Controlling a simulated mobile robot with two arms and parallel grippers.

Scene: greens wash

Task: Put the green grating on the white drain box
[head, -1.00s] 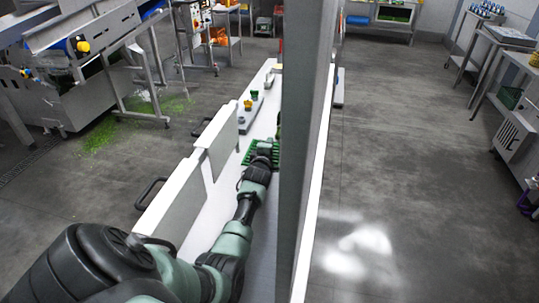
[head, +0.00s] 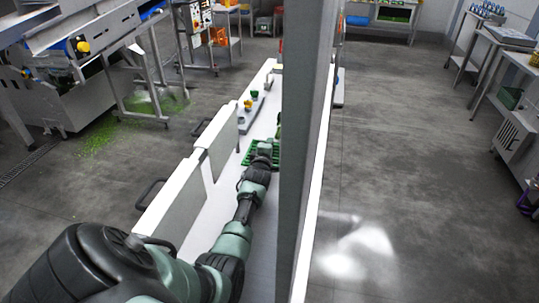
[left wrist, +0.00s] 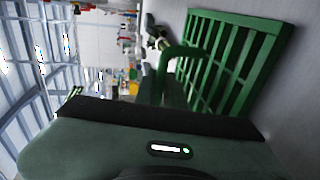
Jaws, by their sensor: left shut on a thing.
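The green grating (head: 247,155) shows past the end of my left arm in the head view, over a long white surface. In the left wrist view the grating (left wrist: 235,58) is large, with a raised green handle at its near side. My left gripper (left wrist: 165,82) is shut on that handle; in the head view the gripper (head: 262,151) hides part of the grating. I cannot tell whether the grating touches the surface under it. I cannot make out the white drain box for certain. My right gripper is not in view.
The long white surface (head: 200,215) has upright white panels (head: 176,207) along its left side. Small yellow-topped items (head: 248,104) stand farther along it. A grey upright post (head: 304,150) blocks the view to the right.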

